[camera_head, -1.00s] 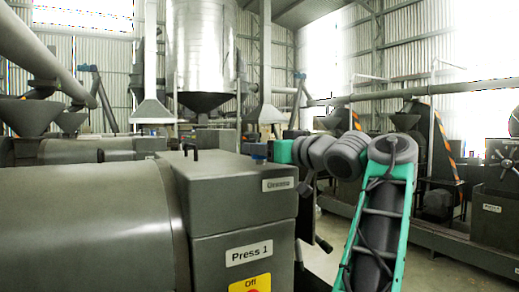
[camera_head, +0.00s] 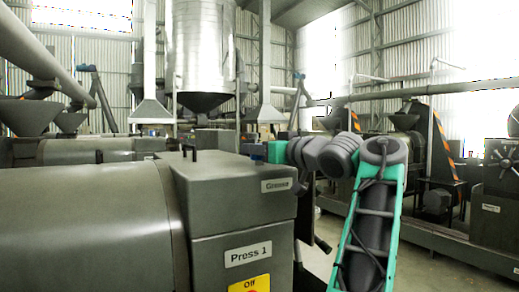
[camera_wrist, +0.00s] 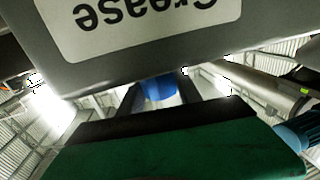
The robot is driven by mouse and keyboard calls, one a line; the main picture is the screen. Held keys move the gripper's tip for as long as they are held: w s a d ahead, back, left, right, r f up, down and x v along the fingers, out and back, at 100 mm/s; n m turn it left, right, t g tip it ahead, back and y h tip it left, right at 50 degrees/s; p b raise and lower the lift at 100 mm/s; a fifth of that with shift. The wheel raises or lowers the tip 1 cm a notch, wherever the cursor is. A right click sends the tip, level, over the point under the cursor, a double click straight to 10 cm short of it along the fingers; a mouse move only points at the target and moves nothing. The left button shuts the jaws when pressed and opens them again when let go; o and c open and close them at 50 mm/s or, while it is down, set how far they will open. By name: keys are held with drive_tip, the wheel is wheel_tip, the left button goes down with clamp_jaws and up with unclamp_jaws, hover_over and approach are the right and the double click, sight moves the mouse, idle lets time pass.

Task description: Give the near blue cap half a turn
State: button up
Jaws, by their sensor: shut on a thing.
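The blue cap (camera_wrist: 159,89) shows in the wrist view between the two dark fingers of my gripper (camera_wrist: 160,94), which is shut on it. The grey press box above it hides part of the cap. In the head view a small blue patch (camera_head: 257,152) shows behind the press box's top right edge, beside the green part of my gripper (camera_head: 277,152). The fingertips are too small to make out there. The cap's turn angle cannot be told.
The grey press box (camera_head: 233,194), labelled "Grease" and "Press 1", stands very close to my gripper, with its label (camera_wrist: 150,22) large in the wrist view. A blue, ribbed thing (camera_wrist: 297,133) is at the wrist view's right edge. More machines stand at right.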

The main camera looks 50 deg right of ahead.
clamp_jaws()
drive_tip(key=shift+f+h+b, duration=0.1)
drive_tip(key=shift+h+b, duration=0.2)
drive_tip(key=shift+b, duration=0.15)
drive_tip(key=shift+a+f+m+h+b, duration=0.15)
drive_tip(key=shift+m+h+b, duration=0.45)
drive_tip(key=shift+b, duration=0.25)
drive_tip(key=m+g+h+b, duration=0.1)
drive_tip(key=m+h+b, duration=0.1)
drive_tip(key=b, duration=0.1)
drive_tip(key=m+g+h+b, duration=0.1)
drive_tip(key=h+b, duration=0.1)
drive_tip(key=h, duration=0.1)
drive_tip(key=shift+w+a+f+m+g+b, duration=0.1)
drive_tip(key=shift+w+m+g+b, duration=0.05)
drive_tip(key=shift+m+g+b, duration=0.25)
drive_tip(key=m+g+h+b, duration=0.1)
drive_tip(key=m+h, duration=0.1)
drive_tip(key=shift+w+g+h, duration=0.1)
drive_tip(key=shift+g+h, duration=0.3)
drive_tip(key=shift+r+m+g+h+p, duration=0.2)
drive_tip(key=shift+m+g+h+p, duration=0.1)
drive_tip(key=shift+m+g+h, duration=0.25)
drive_tip(key=shift+r+m+g+h+p, duration=0.25)
drive_tip(key=shift+m+g+h, duration=0.2)
drive_tip(key=shift+g+h, duration=0.15)
drive_tip(key=shift+s+m+g+h, duration=0.25)
drive_tip(key=shift+s+m+g, duration=0.05)
drive_tip(key=shift+g, duration=0.15)
